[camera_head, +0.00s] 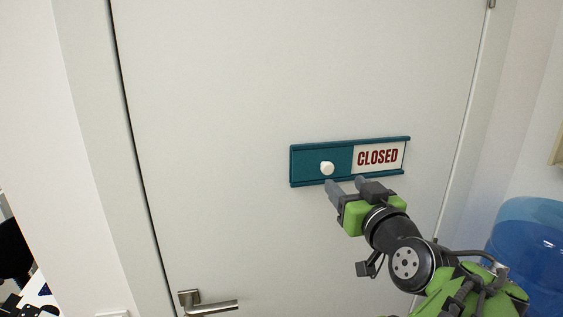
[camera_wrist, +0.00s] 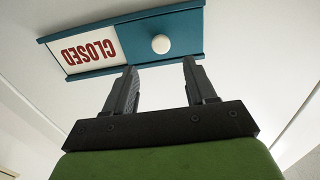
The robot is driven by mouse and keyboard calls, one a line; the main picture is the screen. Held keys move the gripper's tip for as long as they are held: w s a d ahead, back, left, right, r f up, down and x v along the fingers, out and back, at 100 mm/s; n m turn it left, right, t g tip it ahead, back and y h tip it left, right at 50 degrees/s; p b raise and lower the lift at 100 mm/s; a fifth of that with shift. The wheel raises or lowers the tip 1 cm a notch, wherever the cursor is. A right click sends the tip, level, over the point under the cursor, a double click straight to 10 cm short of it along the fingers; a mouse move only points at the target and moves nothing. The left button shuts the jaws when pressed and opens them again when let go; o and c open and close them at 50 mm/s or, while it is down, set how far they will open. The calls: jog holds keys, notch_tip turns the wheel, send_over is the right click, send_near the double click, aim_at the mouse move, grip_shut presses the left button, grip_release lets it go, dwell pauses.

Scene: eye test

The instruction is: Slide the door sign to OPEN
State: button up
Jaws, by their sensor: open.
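The door sign (camera_head: 306,178) is a teal rail fixed to a pale door, and it also shows upside down in the wrist view (camera_wrist: 128,48). Its right part shows a white panel with CLOSED (camera_head: 378,157) in red letters. A teal slider covers the left part and carries a round white knob (camera_head: 327,168); the knob also shows in the wrist view (camera_wrist: 161,44). My gripper (camera_head: 346,183) is open and empty, just below the sign's lower edge. In the wrist view its two fingers (camera_wrist: 160,80) point toward the sign, with the knob beyond the gap between them. No OPEN lettering is visible.
The pale door (camera_head: 220,110) is flat and clear around the sign. A metal lever handle (camera_head: 207,304) sits low on its left side. A blue water bottle (camera_head: 528,245) stands at the lower right, beside my arm.

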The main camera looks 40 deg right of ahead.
aim_at(329, 168)
jog(key=p+x, duration=0.2)
jog(key=x, duration=0.6)
jog(key=shift+w+r+p, duration=0.1)
jog(key=shift+w+p, duration=0.15)
jog(key=shift+p, duration=0.05)
grip_shut()
